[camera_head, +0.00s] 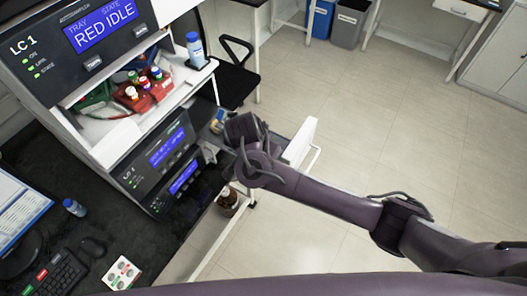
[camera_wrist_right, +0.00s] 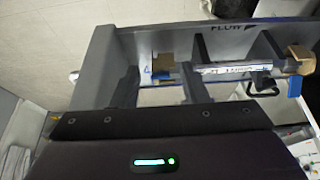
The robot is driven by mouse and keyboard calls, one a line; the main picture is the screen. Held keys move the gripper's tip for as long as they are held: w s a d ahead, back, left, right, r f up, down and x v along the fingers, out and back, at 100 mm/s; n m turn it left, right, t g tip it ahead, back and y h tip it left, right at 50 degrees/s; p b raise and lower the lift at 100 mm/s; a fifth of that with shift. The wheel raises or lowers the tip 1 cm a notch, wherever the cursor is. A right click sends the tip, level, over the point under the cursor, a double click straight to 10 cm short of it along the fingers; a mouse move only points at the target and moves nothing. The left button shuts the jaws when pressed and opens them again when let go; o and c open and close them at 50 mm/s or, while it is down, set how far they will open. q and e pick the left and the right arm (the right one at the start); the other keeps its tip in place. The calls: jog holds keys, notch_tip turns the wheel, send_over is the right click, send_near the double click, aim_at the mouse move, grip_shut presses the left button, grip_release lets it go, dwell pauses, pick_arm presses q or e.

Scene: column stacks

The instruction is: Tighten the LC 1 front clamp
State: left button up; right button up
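The LC 1 stack (camera_head: 150,150) stands at the left in the head view, with lit blue displays. My right arm reaches its right side, and the wrist hides the gripper's fingertips there. In the right wrist view my right gripper (camera_wrist_right: 160,82) has two dark fingers standing apart, with no object clearly held between them. Beyond them is a grey tray (camera_wrist_right: 95,65) marked FLOW. A silver column (camera_wrist_right: 225,70) lies across it, with a tan end fitting (camera_wrist_right: 300,60). A black lever-like part (camera_wrist_right: 263,86), possibly a clamp, sits by the column. I cannot tell which clamp is the front one.
A blue-capped bottle (camera_head: 195,50) and a red vial rack (camera_head: 143,90) are on the stack. A keyboard (camera_head: 52,276) and a small bottle (camera_head: 74,207) are on the dark bench. A white drawer-like panel (camera_head: 299,143) stands beside my wrist. Floor to the right is open.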

grip_shut()
jog(key=shift+w+d+r+g+y, duration=0.25)
jog(key=shift+w+g+y, duration=0.1)
jog(key=shift+g+y, duration=0.35)
jog(key=shift+w+d+r+g+y, duration=0.15)
jog(key=shift+w+r+g+y, duration=0.25)
jog(key=shift+g, duration=0.5)
jog(key=shift+w+d+r+g+y, duration=0.1)
jog(key=shift+w+d+g+y, duration=0.2)
jog(key=shift+g+y, duration=0.3)
jog(key=shift+w+d+g+y, duration=0.3)
jog(key=shift+g+y, duration=0.1)
jog(key=shift+g, duration=0.3)
grip_release()
